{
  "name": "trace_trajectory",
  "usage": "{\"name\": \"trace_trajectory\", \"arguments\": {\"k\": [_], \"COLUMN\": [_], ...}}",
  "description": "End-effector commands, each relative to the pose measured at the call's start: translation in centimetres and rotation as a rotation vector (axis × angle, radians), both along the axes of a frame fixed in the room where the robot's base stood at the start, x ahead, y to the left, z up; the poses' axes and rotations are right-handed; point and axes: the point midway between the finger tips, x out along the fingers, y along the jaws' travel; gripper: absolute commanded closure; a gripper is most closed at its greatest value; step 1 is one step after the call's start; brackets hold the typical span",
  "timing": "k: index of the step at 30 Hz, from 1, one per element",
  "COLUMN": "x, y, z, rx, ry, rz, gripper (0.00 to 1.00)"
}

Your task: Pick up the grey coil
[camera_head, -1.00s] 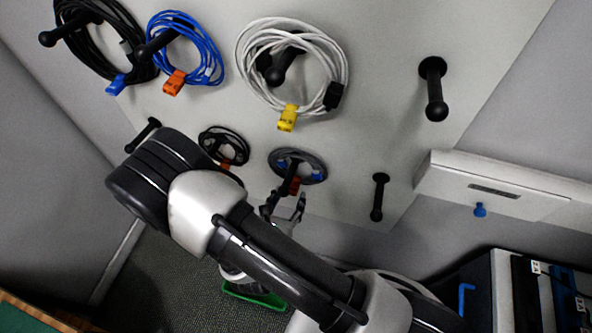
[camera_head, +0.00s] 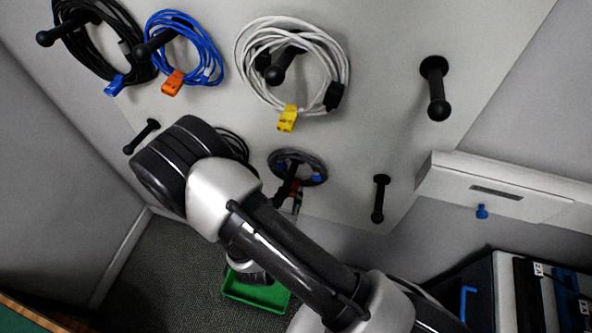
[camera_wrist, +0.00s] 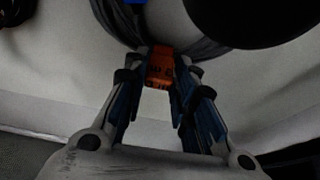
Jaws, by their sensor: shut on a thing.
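The grey coil (camera_head: 316,160) hangs on a lower-row black peg of the wall panel, with blue ties and an orange-red tag. In the wrist view its dark strands (camera_wrist: 112,22) cross the top, with the orange tag (camera_wrist: 160,68) at the bottom. My gripper (camera_wrist: 161,75) is shut on the grey coil at this tag, one finger on each side. In the head view my gripper (camera_head: 297,201) is just below the coil and mostly hidden by my arm. The coil is still around its peg, whose dark end (camera_wrist: 250,15) shows close above.
A black coil (camera_head: 92,45), a blue coil (camera_head: 208,50) and a white coil (camera_head: 337,60) hang above. A small black coil (camera_head: 236,140) is partly behind my arm. Empty pegs (camera_head: 380,198) (camera_head: 436,90) stick out right. A green tray (camera_head: 255,293) is below.

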Motion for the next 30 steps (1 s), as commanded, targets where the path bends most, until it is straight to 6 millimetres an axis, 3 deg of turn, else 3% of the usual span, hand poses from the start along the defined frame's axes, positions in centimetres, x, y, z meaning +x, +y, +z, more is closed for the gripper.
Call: {"name": "trace_trajectory", "arguments": {"k": [6, 19, 23, 30], "x": [0.0, -0.2, -0.3, -0.3], "y": [0.0, 0.1, 0.2, 0.2], "z": [0.0, 0.5, 1.7, 5.9], "rx": [0.000, 0.000, 0.001, 0.003], "ry": [0.000, -0.001, -0.003, -0.003], "rz": [0.000, 0.001, 0.000, -0.001], "gripper": [1.00, 1.00, 1.00, 1.00]}}
